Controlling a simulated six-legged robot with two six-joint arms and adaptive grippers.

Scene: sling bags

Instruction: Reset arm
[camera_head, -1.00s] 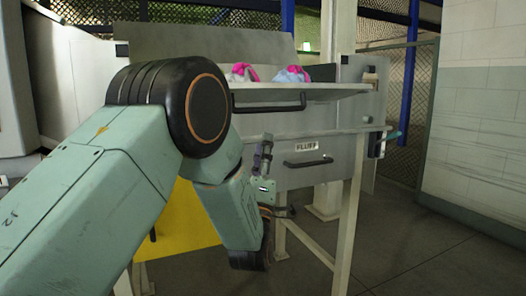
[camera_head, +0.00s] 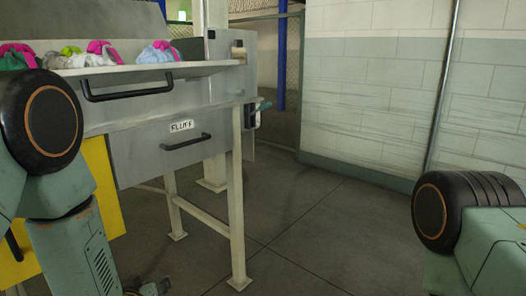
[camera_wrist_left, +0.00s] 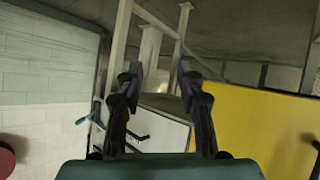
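My left arm stands at the left edge of the head view. Its left gripper (camera_head: 146,288) is at the bottom edge, partly cut off, low in front of the grey machine. In the left wrist view the two dark fingers of the left gripper (camera_wrist_left: 158,75) are spread apart with nothing between them. Part of my right arm (camera_head: 468,215) shows at the right edge of the head view; its gripper is out of frame.
A grey machine (camera_head: 150,140) labelled FLUFF stands on pale legs, with black handles. Several colourful sling bags (camera_head: 158,52) lie on its top shelf. A yellow panel (camera_wrist_left: 262,125) is beside it. A block wall (camera_head: 390,110) stands at right. Floor (camera_head: 310,235) between is clear.

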